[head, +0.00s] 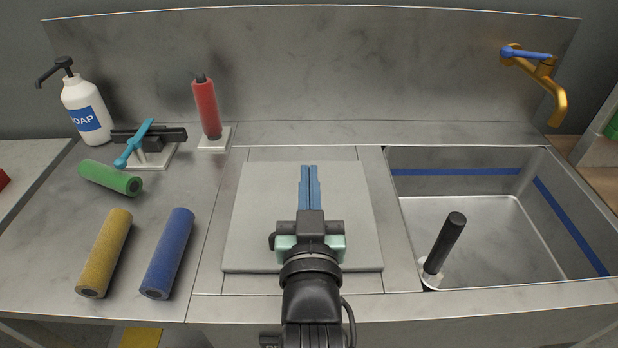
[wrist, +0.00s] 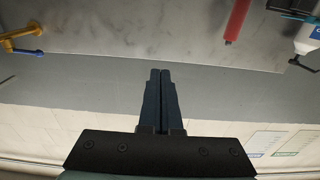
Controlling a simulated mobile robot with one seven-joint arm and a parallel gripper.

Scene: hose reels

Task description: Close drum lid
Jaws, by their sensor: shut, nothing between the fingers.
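I cannot make out a drum or a drum lid in either view. My gripper (head: 309,170) is in the middle of the head view, with its blue fingers together and nothing between them. It is over a pale square board (head: 255,190) set in the metal counter; its height above the board is hard to tell. The wrist view shows the shut fingers (wrist: 160,75) pointing towards the grey metal back panel (wrist: 120,25), touching nothing that I can see.
A metal sink (head: 465,240) with a black-handled tool (head: 446,240) and an orange tap (head: 555,88) is at right. At left are green (head: 110,178), yellow (head: 105,252) and blue (head: 167,252) rolls, a soap bottle (head: 86,108), a turquoise-levered device (head: 135,143) and a red bottle (head: 207,107).

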